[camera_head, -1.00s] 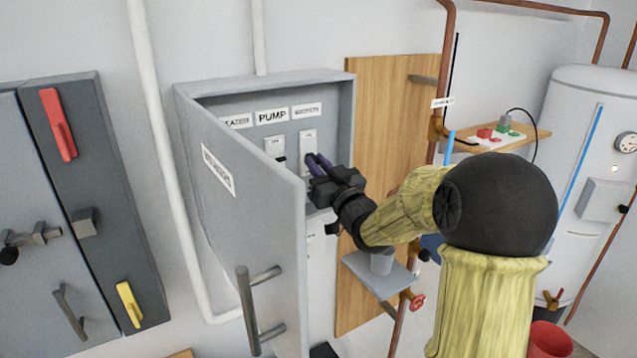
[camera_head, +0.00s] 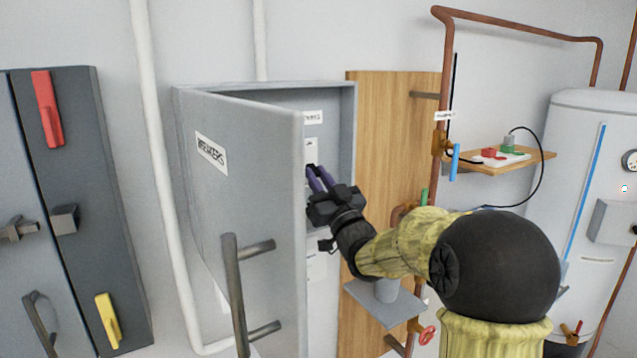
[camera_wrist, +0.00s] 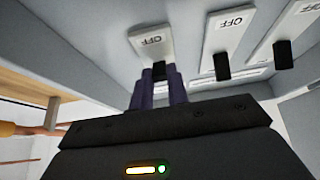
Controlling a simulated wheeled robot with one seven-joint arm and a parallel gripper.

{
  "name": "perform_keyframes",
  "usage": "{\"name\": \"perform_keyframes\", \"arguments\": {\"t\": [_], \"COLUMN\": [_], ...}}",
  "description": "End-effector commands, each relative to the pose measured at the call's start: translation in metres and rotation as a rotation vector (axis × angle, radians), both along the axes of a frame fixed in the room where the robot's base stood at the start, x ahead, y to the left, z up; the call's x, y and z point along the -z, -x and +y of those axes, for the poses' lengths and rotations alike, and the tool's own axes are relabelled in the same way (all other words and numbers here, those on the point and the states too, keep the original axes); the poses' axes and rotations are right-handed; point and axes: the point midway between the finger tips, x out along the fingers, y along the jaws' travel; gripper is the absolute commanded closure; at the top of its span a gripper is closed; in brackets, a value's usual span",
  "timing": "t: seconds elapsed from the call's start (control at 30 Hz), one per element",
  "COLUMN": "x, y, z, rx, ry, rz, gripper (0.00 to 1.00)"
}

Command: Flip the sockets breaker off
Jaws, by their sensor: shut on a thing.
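The breaker box (camera_head: 335,110) is open, and its door (camera_head: 250,180) hides most of the inside from the head view. The sockets breaker (camera_head: 311,146) shows as a narrow strip right of the door edge, under a partly hidden label (camera_head: 312,117). My gripper (camera_head: 318,178) is at this breaker, its purple fingers reaching into the box. In the wrist view the sockets breaker's white plate (camera_wrist: 152,42) is leftmost and marked OFF. My fingers are shut on its black lever (camera_wrist: 158,70), one on each side. The lever's exact tilt is hard to tell.
In the wrist view two more breakers, the middle one (camera_wrist: 222,30) and the right one (camera_wrist: 292,30), have black levers. The door handle (camera_head: 236,295) juts forward. A wooden board (camera_head: 390,150), copper pipes (camera_head: 445,60) and a small grey shelf (camera_head: 385,300) are to the right.

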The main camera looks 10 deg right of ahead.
Motion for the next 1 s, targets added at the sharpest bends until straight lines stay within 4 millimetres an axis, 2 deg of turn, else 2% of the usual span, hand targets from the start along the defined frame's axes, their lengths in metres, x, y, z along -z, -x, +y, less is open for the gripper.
{"name": "perform_keyframes", "arguments": {"t": [0.2,0.23,0.33,0.73,0.87,1.0], "x": [0.001,0.001,0.001,0.003,0.012,0.025], "y": [0.000,0.000,0.000,0.004,0.016,0.037], "z": [-0.001,-0.001,-0.001,-0.002,-0.006,-0.013], "rx": [0.001,0.001,0.001,0.000,0.002,0.002], "ry": [0.000,0.000,0.000,0.001,0.003,0.002], "rz": [0.001,0.001,0.001,0.001,0.001,0.002], "gripper": [1.00,0.82,0.62,0.62,0.62,0.62]}}
